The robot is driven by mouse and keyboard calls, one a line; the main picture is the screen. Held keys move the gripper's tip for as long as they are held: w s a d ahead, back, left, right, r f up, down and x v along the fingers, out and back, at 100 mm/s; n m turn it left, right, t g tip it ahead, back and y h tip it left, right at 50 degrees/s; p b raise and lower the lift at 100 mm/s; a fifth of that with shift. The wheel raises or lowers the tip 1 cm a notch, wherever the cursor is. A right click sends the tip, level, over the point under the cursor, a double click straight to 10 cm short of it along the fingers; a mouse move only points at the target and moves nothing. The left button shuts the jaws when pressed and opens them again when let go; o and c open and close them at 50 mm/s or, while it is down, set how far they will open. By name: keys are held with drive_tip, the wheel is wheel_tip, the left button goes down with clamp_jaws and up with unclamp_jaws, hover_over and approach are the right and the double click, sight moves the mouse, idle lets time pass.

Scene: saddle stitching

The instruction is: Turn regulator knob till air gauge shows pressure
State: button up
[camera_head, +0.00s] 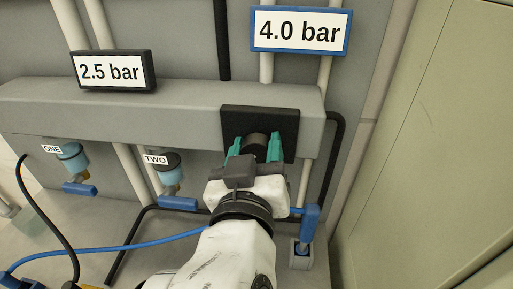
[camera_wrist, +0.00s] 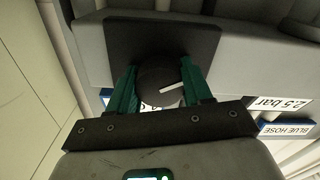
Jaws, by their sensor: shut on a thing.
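The regulator knob (camera_wrist: 160,84) is a dark round knob with a white pointer line, set on a black square plate (camera_head: 289,124). In the head view the knob (camera_head: 256,142) shows between my green fingers. My gripper (camera_head: 255,152) is shut on the knob, one finger on each side; the wrist view shows my gripper (camera_wrist: 158,92) the same way. In the wrist view the white line slants slightly up to the right. Part of a white marking shows below the knob, mostly hidden. I cannot make out an air gauge face in either view.
A 2.5 bar sign (camera_head: 113,71) and a blue-framed 4.0 bar sign (camera_head: 300,31) sit above the grey beam (camera_head: 190,108). Units labelled ONE (camera_head: 70,157) and TWO (camera_head: 168,172) hang left. A blue hose (camera_head: 120,246) runs low left. A blue-handled valve (camera_head: 309,222) stands close right of my wrist.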

drive_tip(key=shift+f+b, duration=0.1)
drive_tip(key=shift+b, duration=0.45)
drive_tip(key=shift+f+m+b, duration=0.1)
drive_tip(key=shift+m+b, duration=0.7)
drive_tip(key=shift+b, duration=0.25)
drive_tip(key=m+b, duration=0.2)
drive_tip(key=b, duration=0.2)
drive_tip(key=m+b, duration=0.3)
drive_tip(key=b, duration=0.1)
drive_tip(key=shift+m, duration=0.3)
drive_tip(key=shift+r+m+b, duration=0.3)
drive_tip(key=shift+m+b, duration=1)
drive_tip(key=shift+b, duration=0.35)
drive_tip(key=o, duration=1)
drive_tip(key=shift+o, duration=0.2)
